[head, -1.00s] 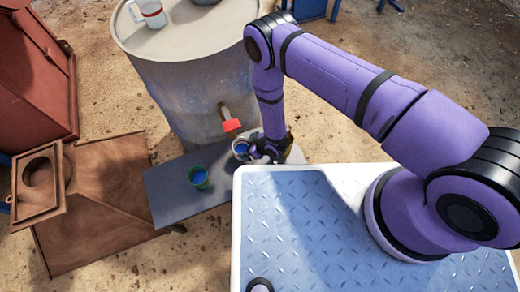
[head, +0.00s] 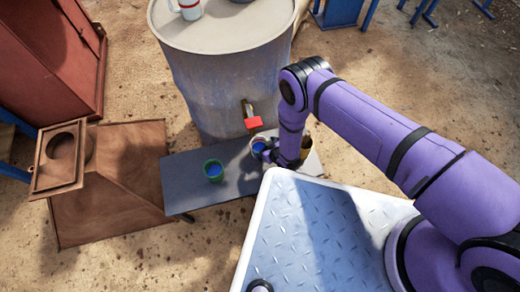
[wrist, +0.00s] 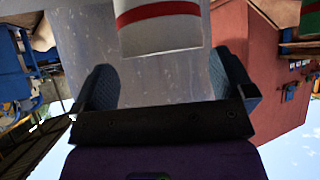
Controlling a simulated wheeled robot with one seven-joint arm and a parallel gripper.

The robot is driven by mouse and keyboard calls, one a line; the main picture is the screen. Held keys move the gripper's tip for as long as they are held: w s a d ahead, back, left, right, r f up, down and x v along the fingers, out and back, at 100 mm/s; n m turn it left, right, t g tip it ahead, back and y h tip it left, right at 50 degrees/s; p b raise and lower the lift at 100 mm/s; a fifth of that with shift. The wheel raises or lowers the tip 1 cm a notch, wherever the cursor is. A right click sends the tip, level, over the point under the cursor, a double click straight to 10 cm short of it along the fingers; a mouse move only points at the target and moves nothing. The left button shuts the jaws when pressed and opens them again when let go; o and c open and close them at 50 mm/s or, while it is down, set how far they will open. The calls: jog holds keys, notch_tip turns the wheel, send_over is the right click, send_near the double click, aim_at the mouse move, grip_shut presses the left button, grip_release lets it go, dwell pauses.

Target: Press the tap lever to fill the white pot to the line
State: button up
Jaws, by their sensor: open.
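The white pot (head: 258,142) stands on the dark bench below the tap, with blue inside its rim. My gripper (head: 268,154) is low beside it and hides part of its near right side. In the wrist view a white body with a red band (wrist: 163,28), apparently the pot, is at the top, and my open gripper (wrist: 162,68) has a finger on either side below it. I cannot tell whether the fingers touch it. The tap (head: 247,108) sticks out of the grey drum with its red lever (head: 253,122) above the pot. My gripper is below the lever, apart from it.
A green cup (head: 213,170) with blue inside stands on the bench (head: 185,175), left of the pot. A brownish container (head: 307,144) stands just right of my arm. The drum (head: 225,75) holds a white mug (head: 188,9) on top. Rusty machinery (head: 110,170) lies left.

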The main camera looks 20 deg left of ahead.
aim_at(255, 141)
jog(key=shift+x, duration=2.25)
jog(key=shift+s, duration=0.15)
jog(key=shift+c, duration=0.2)
jog(key=shift+a, duration=0.1)
jog(key=c, duration=1.2)
jog(key=shift+r, duration=0.1)
